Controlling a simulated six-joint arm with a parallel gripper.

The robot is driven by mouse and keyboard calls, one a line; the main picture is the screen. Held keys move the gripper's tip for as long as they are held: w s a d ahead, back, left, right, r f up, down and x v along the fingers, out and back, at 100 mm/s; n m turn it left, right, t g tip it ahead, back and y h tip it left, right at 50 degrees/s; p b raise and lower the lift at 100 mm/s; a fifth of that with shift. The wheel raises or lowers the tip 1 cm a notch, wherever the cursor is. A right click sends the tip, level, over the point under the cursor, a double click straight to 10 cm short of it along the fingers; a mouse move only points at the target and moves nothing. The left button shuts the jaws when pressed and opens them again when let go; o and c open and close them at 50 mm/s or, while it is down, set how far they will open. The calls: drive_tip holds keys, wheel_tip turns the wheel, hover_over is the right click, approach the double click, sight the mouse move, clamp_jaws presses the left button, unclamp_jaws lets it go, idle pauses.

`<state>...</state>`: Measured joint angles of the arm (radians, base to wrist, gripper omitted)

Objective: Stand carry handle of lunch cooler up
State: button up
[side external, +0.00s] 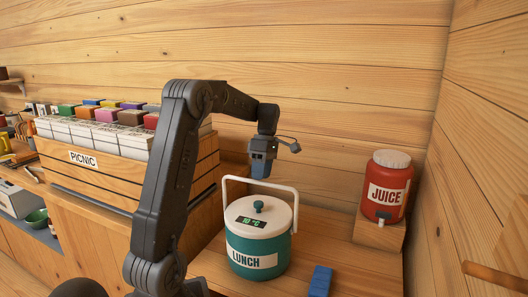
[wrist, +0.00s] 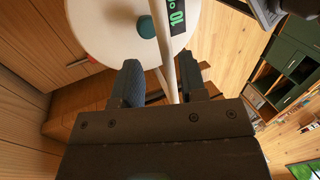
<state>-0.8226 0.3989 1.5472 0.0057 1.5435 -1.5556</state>
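The lunch cooler (side external: 258,240) is a teal drum with a white lid, a round knob and a small display, standing on the wooden counter. Its white carry handle (side external: 262,183) rises above the lid and looks roughly upright; its exact tilt is hard to judge. My gripper (side external: 261,170) is just above the handle's top bar, fingers pointing down. In the wrist view, the handle (wrist: 164,60) runs between the two separated fingers of my gripper (wrist: 161,78), with gaps on both sides. The lid (wrist: 105,25) shows beyond it.
A red juice dispenser (side external: 387,187) stands on a wooden block at the right. A blue block (side external: 320,281) lies on the counter right of the cooler. A wooden picnic crate (side external: 110,165) with several cartons is at the left. The plank wall is behind.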

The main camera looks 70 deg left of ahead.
drive_tip(key=v, duration=1.2)
drive_tip(key=shift+r, duration=0.2)
drive_tip(key=shift+a, duration=0.1)
drive_tip(key=s+d+r+m+t+y, duration=0.1)
drive_tip(key=d+m+t+y, duration=0.2)
drive_tip(key=d+m, duration=1.25)
drive_tip(key=s+d+f+m+t, duration=0.2)
drive_tip(key=s+d+f+m, duration=0.2)
drive_tip(key=d, duration=0.5)
drive_tip(key=s+d+f+m+t, duration=0.3)
drive_tip(key=s+d+f+m, duration=0.1)
drive_tip(key=s+d+m, duration=0.3)
drive_tip(key=shift+s+d+f+m, duration=0.35)
drive_tip(key=shift+s+d, duration=0.3)
drive_tip(key=shift+d, duration=0.6)
